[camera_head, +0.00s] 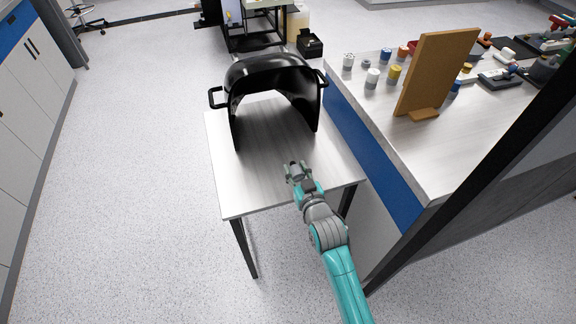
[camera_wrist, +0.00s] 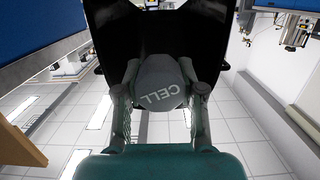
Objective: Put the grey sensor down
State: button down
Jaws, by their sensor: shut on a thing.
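The grey sensor (camera_wrist: 158,84) is between my gripper's fingers in the wrist view, with the letters CELL on its face. My gripper (camera_wrist: 160,98) is shut on it. In the head view my gripper (camera_head: 298,172) is over the front right part of the small grey table (camera_head: 240,196), in front of the black arched chamber (camera_head: 270,75). The sensor shows there only as a small grey shape between the fingers. I cannot tell how high it is above the table.
The chamber has side handles and an open front. The table's front left is clear. At right, a higher counter (camera_head: 395,150) holds a brown upright board (camera_head: 436,75), several small coloured cylinders and tools. A dark beam (camera_head: 480,170) crosses the right of the head view.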

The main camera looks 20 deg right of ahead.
jog(key=w, duration=0.7)
notch_tip(320, 180, down, 2)
jog(key=shift+s+f, duration=0.15)
jog(key=shift+f, duration=0.05)
notch_tip(320, 180, down, 4)
jog(key=shift+r, duration=0.25)
jog(key=shift+w+f, duration=0.4)
jog(key=shift+f, duration=0.15)
jog(key=shift+f, duration=0.1)
jog(key=c, duration=0.7)
grip_release()
jog(key=s, duration=0.4)
jog(key=s+r, duration=0.1)
jog(key=s, duration=0.3)
jog(key=s+r, duration=0.1)
jog(key=s, duration=0.3)
